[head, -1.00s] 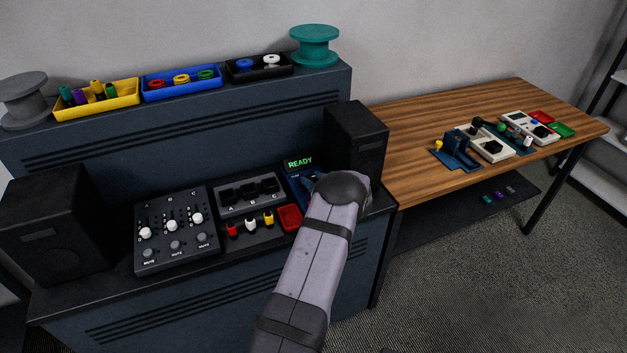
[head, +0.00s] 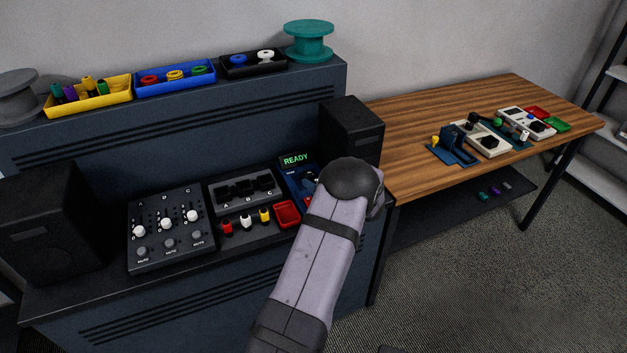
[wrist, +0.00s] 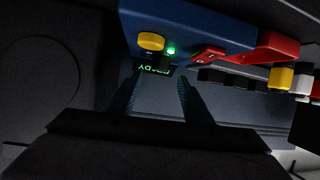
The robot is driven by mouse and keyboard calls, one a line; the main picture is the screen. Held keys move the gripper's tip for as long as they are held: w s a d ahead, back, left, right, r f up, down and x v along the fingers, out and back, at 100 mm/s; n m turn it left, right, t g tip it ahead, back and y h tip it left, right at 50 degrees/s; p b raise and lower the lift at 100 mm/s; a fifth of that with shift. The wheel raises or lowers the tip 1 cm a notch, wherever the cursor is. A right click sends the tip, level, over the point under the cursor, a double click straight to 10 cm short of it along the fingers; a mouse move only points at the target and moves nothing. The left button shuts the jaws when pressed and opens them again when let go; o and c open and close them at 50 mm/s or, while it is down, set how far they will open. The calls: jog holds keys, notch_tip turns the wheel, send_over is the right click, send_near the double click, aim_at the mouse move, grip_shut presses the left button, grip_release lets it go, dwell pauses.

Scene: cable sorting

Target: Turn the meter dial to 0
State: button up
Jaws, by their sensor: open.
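A blue box (head: 297,180) with a green READY screen (head: 296,160) stands on the dark desk, partly hidden by my arm in the head view. The knob lies apart from both fingers. Two pale devices with black knobs (head: 489,142) (head: 540,127) sit on the wooden table, away from my gripper. I cannot tell which knob is the meter dial.
A mixer (head: 167,229) with sliders, a grey socket block (head: 240,190), small coloured plugs and a red tray (head: 287,214) sit left of my arm. A black speaker (head: 351,133) stands close behind it. The near left of the wooden table (head: 405,125) is clear.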

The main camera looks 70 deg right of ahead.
jog(key=shift+s+a+r, duration=0.25)
jog(key=shift+s+a, duration=0.15)
jog(key=shift+s, duration=0.1)
